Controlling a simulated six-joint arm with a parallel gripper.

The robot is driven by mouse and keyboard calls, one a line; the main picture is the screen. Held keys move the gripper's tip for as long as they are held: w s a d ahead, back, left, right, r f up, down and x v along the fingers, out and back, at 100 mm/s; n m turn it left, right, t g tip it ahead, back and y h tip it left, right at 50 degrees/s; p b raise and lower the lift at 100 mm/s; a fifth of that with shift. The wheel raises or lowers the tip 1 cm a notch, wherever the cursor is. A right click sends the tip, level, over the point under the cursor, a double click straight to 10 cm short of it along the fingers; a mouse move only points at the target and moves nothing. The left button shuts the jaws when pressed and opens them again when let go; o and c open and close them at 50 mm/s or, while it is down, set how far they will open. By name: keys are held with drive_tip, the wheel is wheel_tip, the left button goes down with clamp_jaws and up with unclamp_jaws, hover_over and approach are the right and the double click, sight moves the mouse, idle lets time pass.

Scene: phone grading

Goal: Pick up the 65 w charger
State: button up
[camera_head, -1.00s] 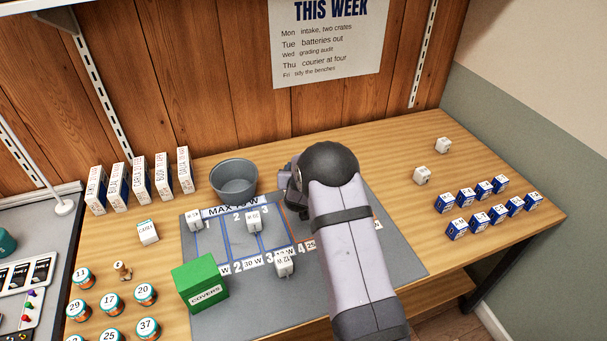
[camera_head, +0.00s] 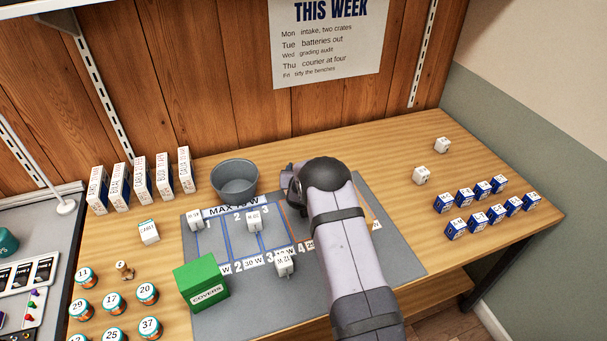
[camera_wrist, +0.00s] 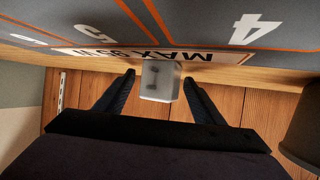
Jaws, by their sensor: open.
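A small white charger block (camera_wrist: 160,82) with two dark marks on its face shows between my fingertips in the wrist view. No wattage is readable on it, so I cannot tell whether it is the 65 W one. My gripper (camera_wrist: 162,76) is open, one finger on each side of the block, with a visible gap on both sides. In the head view my gripper (camera_head: 292,188) is mostly hidden behind my arm, at the back of the grey mat (camera_head: 390,240). Other white chargers stand on the mat at left (camera_head: 195,221), middle (camera_head: 254,221) and front (camera_head: 284,264).
A grey bucket (camera_head: 234,181) stands behind the mat, left of my gripper. A green covers box (camera_head: 201,283) sits on the mat's left edge. Two white blocks (camera_head: 420,176) and several blue boxes (camera_head: 480,208) stand at right. The wooden wall is close behind.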

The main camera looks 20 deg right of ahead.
drive_tip(key=shift+w+d+f, duration=0.1)
drive_tip(key=shift+w+d, duration=0.05)
drive_tip(key=shift+w, duration=0.05)
drive_tip(key=c, duration=1.2)
drive_tip(key=shift+r, duration=0.2)
wheel_tip(320, 180, up, 18)
drive_tip(key=shift+f, duration=0.15)
